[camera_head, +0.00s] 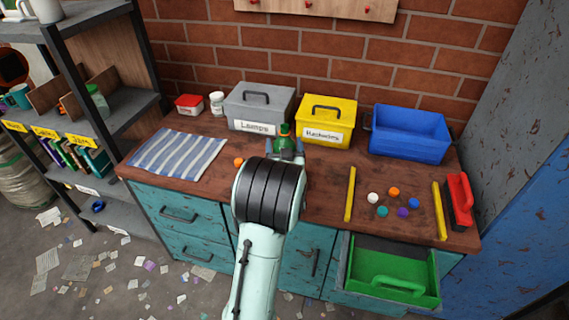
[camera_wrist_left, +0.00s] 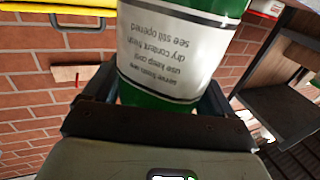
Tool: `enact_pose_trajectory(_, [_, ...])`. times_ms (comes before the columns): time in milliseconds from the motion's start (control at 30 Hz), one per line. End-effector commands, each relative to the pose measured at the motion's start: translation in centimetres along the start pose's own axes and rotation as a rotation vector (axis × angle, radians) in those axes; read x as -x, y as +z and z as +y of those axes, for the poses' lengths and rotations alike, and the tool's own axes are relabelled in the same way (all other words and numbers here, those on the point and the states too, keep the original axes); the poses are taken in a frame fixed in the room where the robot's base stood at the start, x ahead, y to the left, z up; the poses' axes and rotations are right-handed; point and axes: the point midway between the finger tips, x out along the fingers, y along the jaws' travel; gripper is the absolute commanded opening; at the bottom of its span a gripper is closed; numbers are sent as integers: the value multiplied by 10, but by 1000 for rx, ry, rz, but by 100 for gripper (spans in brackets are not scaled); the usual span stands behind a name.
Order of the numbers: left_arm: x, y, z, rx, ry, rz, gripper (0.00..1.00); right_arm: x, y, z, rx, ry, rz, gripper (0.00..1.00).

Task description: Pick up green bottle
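The green bottle (camera_head: 283,130) stands upright on the wooden worktop, in front of the grey and yellow boxes. In the left wrist view the bottle (camera_wrist_left: 180,50) is large and close, with a white printed label that appears upside down. My left gripper (camera_head: 285,148) is at the bottle, with one finger on each side of it. In the wrist view the fingers of the left gripper (camera_wrist_left: 160,95) flank the bottle's green lower part. I cannot tell whether they press on it. The bottle's lower part is hidden in the head view. My right gripper is not in view.
A grey box (camera_head: 258,106), yellow box (camera_head: 327,120) and blue bin (camera_head: 410,133) stand behind. A striped cloth (camera_head: 178,154) lies left. An orange ball (camera_head: 239,162) is beside my arm. Several coloured balls lie right, between yellow strips (camera_head: 350,194). A green drawer (camera_head: 392,272) is open.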

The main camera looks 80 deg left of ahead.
Motion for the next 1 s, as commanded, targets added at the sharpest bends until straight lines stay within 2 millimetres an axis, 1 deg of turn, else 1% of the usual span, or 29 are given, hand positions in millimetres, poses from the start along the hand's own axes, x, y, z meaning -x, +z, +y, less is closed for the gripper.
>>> enact_pose_trajectory(33, [0,0,0,0,0,0,67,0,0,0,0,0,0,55])
enact_pose_trajectory(67, [0,0,0,0,0,0,58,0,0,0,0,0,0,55])
enact_pose_trajectory(100, [0,0,0,0,0,0,45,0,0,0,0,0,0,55])
enact_pose_trajectory(200, [0,0,0,0,0,-1,14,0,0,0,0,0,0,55])
enact_pose_trajectory(233, [0,-1,0,0,0,2,14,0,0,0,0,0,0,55])
enact_pose_trajectory(267, [0,-1,0,0,0,2,5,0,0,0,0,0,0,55])
enact_pose_trajectory(467, [0,-2,0,0,0,1,5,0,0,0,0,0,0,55])
enact_pose_trajectory(567, [0,-7,0,1,0,2,5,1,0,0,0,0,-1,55])
enact_pose_trajectory(667, [0,-18,0,2,0,5,5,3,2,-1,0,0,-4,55])
enact_pose_trajectory(767, [0,-35,0,4,1,6,5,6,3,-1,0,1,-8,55])
enact_pose_trajectory(833, [0,-52,0,5,1,8,5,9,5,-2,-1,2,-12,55])
enact_pose_trajectory(967, [0,-92,0,7,0,9,5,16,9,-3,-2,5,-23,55])
enact_pose_trajectory(1000, [0,-105,0,8,0,10,5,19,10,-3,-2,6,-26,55])
